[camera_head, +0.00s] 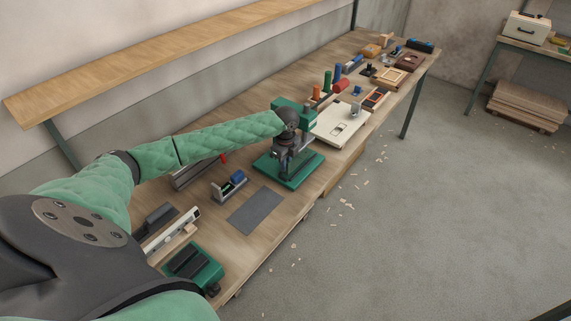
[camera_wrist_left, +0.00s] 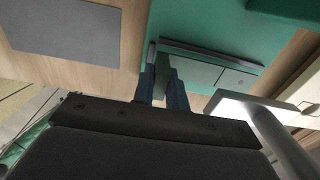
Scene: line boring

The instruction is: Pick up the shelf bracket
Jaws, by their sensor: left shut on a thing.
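My left gripper (camera_head: 285,153) points down over the green base of a small machine (camera_head: 306,168) on the bench. In the left wrist view the two blue-grey fingers (camera_wrist_left: 162,90) are shut on a grey-green plate-like piece, which I take to be the shelf bracket (camera_wrist_left: 162,72). Most of the bracket is hidden by the fingers, and I cannot tell whether it touches the base. The machine's green upper part (camera_head: 290,104) stands just behind the gripper. My right gripper is not in view.
A grey mat (camera_head: 256,211) lies left of the machine, beside a small holder with blue and green pieces (camera_head: 229,186). A cream board (camera_head: 342,126) lies to the right. Several coloured items crowd the far bench. In the left wrist view a pale bar (camera_wrist_left: 245,104) is close on the right.

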